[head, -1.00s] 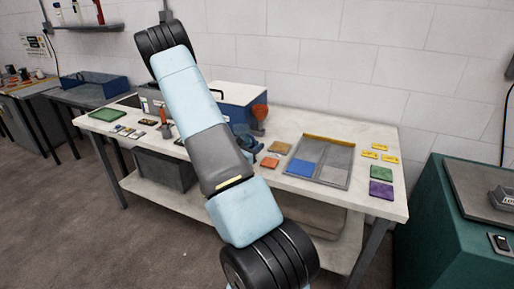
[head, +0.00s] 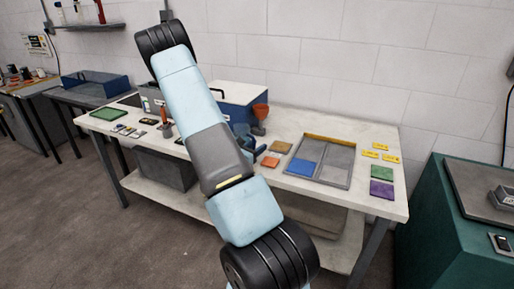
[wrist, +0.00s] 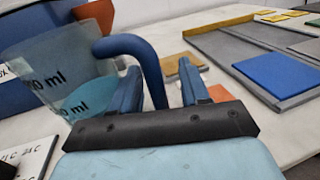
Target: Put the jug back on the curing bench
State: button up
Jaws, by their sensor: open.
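The jug (wrist: 45,72) is a clear, bluish vessel with dark "ml" markings and a thick blue handle (wrist: 130,46). It fills the left of the wrist view, and its base is not clearly visible. My gripper (wrist: 160,90) is open, with its two blue fingers pointing toward the handle. The handle's downward part shows between the fingers; I cannot tell whether they touch it. In the head view my arm hides most of the jug, and my gripper (head: 252,145) shows only partly, low over the white-topped bench (head: 340,203). I cannot tell which bench is the curing bench.
A grey tray (head: 347,168) with a blue tile (head: 302,168) lies to the right of my gripper. Small coloured tiles and yellow labels lie around it. An orange funnel-like thing (head: 260,111) and a blue-and-white box (head: 240,95) stand behind. A green cabinet (head: 440,225) is at right.

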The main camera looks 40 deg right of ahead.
jog(key=s+a, duration=0.2)
jog(key=a, duration=1)
jog(key=s+a+r+m+g+y, duration=0.3)
jog(key=s+r+m, duration=0.2)
jog(key=r+m, duration=0.15)
jog(key=s+a+r+m+g+y, duration=0.35)
jog(key=s+r+m, duration=0.2)
jog(key=r, duration=0.25)
jog(key=s+a+r+m+t+y, duration=0.3)
jog(key=s+a+r+t+y, duration=0.1)
jog(key=a+r, duration=0.4)
jog(key=s+a+r+m+t+y, duration=0.4)
jog(key=a+r+y, duration=0.3)
jog(key=a, duration=0.5)
jog(key=shift+s+r+m+t, duration=0.3)
jog(key=shift+s+r+t, duration=0.05)
jog(key=shift+r+t, duration=0.3)
jog(key=shift+d+f, duration=0.1)
